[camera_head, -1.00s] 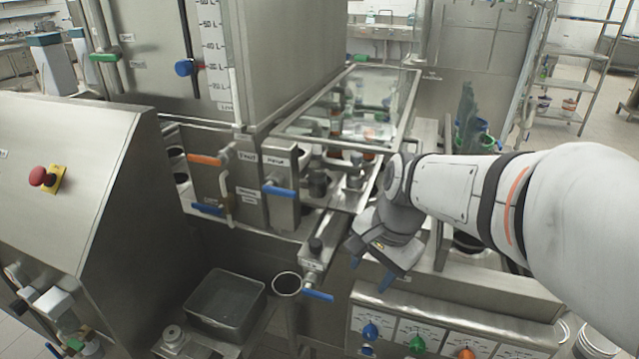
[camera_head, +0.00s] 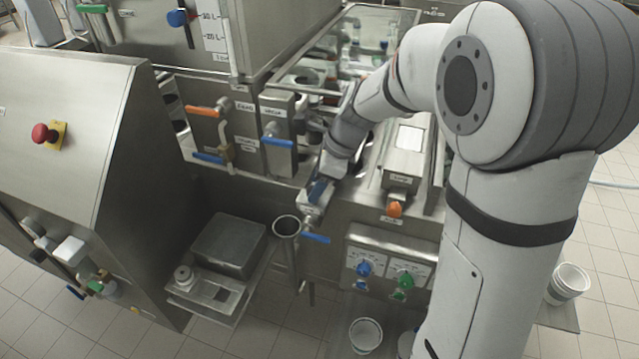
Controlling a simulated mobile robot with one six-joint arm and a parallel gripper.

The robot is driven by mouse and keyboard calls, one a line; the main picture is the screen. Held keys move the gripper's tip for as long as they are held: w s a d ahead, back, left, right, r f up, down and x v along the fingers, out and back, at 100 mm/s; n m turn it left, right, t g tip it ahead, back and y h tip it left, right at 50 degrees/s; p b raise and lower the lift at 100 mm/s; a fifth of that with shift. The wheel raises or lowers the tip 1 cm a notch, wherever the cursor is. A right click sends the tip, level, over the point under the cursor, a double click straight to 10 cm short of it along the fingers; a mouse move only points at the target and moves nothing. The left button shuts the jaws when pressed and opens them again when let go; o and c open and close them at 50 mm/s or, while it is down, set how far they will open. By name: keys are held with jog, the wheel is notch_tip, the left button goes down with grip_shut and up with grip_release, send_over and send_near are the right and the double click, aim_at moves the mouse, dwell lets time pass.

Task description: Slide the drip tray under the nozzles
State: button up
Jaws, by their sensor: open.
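My gripper (camera_head: 320,190) is at the end of the arm, pointing down over a small steel block (camera_head: 309,211) at the front of the filler. It is open, and its blue fingertips are close to the block. I cannot tell whether they touch it; the gripper body hides the block's top. The nozzles cannot be made out; the arm covers part of the filling area.
A blue lever (camera_head: 316,238) sits below the block, beside a round funnel (camera_head: 286,226). Blue (camera_head: 277,141) and orange (camera_head: 202,111) handled valves stand to the left. A steel box (camera_head: 404,160) with an orange knob (camera_head: 394,209) is to the right. A white bucket (camera_head: 365,335) stands on the floor.

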jog(key=shift+a+f, duration=0.2)
jog(key=shift+f, duration=0.35)
grip_shut()
